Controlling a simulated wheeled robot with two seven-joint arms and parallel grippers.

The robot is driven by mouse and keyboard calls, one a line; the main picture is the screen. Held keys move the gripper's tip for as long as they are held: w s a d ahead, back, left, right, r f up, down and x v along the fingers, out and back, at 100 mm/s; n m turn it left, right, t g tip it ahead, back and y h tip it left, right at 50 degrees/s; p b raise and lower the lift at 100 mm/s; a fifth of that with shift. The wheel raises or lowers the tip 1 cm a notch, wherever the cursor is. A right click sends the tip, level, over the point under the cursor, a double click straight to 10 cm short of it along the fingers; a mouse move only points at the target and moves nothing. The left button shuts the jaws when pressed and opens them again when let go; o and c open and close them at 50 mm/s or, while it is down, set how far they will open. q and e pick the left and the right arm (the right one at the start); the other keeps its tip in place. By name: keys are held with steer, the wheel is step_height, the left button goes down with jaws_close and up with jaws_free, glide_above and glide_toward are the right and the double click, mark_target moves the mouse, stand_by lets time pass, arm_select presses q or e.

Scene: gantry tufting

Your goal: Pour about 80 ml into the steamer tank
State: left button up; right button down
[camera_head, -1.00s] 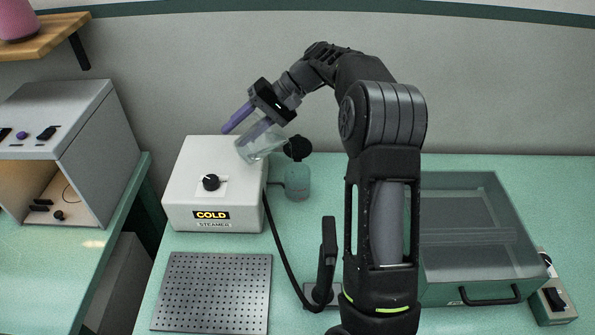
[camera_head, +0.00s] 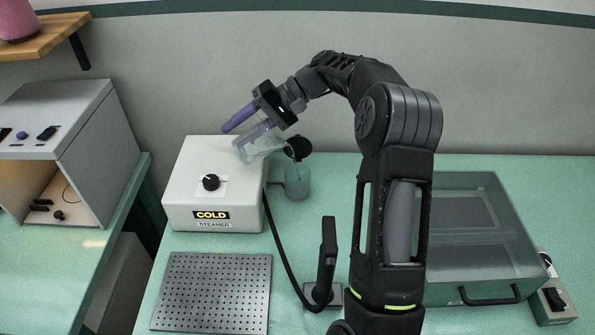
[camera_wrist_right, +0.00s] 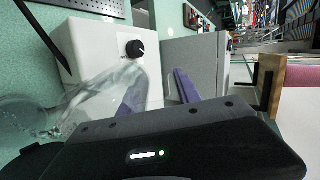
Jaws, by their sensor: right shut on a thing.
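The steamer (camera_head: 237,185) is a white box with a black knob and a label reading COLD. Its small green translucent tank (camera_head: 298,184) stands at its right side, with a round black cap (camera_head: 298,147) raised at the top. My right gripper (camera_head: 240,138), with purple fingers, is shut on a clear jug (camera_head: 258,147) above the steamer's back right corner. The jug is tilted, its mouth toward the tank's top, and a thin pale stream seems to fall there. In the right wrist view, the jug (camera_wrist_right: 95,98) lies beside the fingers. My left gripper is not in view.
A black hose runs from the steamer to a black handpiece (camera_head: 327,255) upright in a dock. A perforated plate (camera_head: 212,292) lies in front. A clear-lidded case (camera_head: 470,290) and a switch box (camera_head: 554,302) are at right. A grey cabinet (camera_head: 60,115) stands left.

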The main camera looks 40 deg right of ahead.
steer(key=shift+a, duration=0.1)
stand_by(0.5)
steer(key=shift+w+a+r+h, duration=0.1)
steer(key=shift+w+a+h, duration=0.05)
steer(key=shift+a+h, duration=0.2)
steer(key=shift+a+g, duration=0.1)
steer(key=shift+g, duration=0.2)
steer(key=shift+h, duration=0.25)
steer(key=shift+d, duration=0.2)
steer(key=shift+a, duration=0.15)
steer(key=shift+w+a+f+h+b, duration=0.1)
steer(key=shift+f+h+b, duration=0.2)
steer(key=shift+f, duration=0.2)
steer(key=shift+w+a+f+g+h+p, duration=0.15)
steer(key=shift+a+f+g+h+p, duration=0.15)
steer(key=shift+f+g+h, duration=0.35)
steer(key=shift+w+a+f+g+h, duration=0.15)
steer(key=shift+a+g+h, duration=0.1)
steer(key=shift+h, duration=0.7)
